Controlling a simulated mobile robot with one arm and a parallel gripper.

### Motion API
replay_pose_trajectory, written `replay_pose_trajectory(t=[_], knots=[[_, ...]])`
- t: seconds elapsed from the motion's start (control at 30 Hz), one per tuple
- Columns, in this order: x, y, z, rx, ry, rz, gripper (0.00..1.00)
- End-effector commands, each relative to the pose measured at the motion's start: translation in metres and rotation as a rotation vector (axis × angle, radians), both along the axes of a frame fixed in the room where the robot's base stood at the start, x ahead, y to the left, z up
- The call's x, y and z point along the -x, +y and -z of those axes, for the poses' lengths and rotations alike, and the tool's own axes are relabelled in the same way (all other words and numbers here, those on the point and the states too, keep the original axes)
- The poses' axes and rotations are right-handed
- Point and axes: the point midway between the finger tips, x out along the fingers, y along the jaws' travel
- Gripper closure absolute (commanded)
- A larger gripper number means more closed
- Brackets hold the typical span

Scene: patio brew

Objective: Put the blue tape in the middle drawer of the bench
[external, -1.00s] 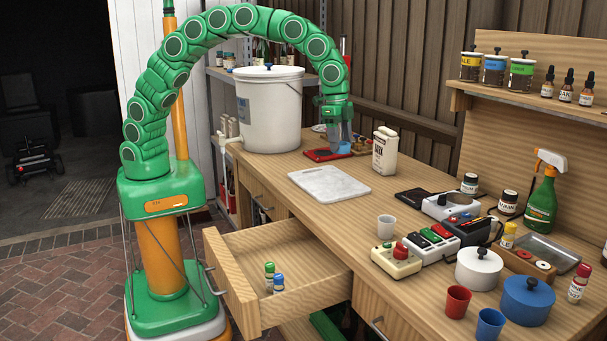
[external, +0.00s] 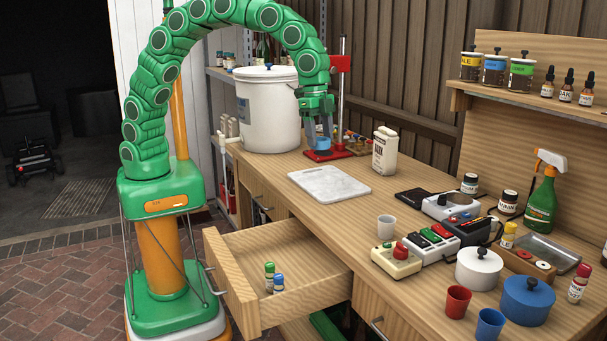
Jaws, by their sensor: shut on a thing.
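My gripper (external: 321,138) is shut on the blue tape (external: 322,143), low over the red base of a stand at the back of the bench. I cannot tell whether the tape touches the base or is just above it. The bench (external: 345,215) has an open drawer (external: 240,247) on its near side, pulled out toward my base. Inside the drawer stand a small vial with a green cap (external: 269,275) and one with a blue cap (external: 279,284).
A white bucket (external: 268,115) stands left of my gripper and a white bottle (external: 385,152) right of it. A white board (external: 329,184) lies between gripper and drawer. A grey cup (external: 386,228), switch boxes and pots crowd the bench's right. The drawer's middle is mostly free.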

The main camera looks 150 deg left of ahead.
Motion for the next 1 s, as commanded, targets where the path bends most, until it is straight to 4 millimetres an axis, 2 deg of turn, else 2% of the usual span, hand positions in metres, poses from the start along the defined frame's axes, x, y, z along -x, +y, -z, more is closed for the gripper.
replay_pose_trajectory(t=[0.3, 0.5, 0.7, 0.97, 1.0], knots=[[-0.008, -0.1, 0.0, 0.002, 0.002, 0.133, 0.75], [-0.004, -0.15, 0.001, 0.001, 0.003, 0.199, 0.75], [0.0, -0.179, 0.003, -0.001, 0.004, 0.241, 0.75], [0.007, -0.209, 0.004, -0.005, 0.003, 0.282, 0.75], [0.007, -0.207, 0.013, -0.002, 0.006, 0.279, 0.75]])
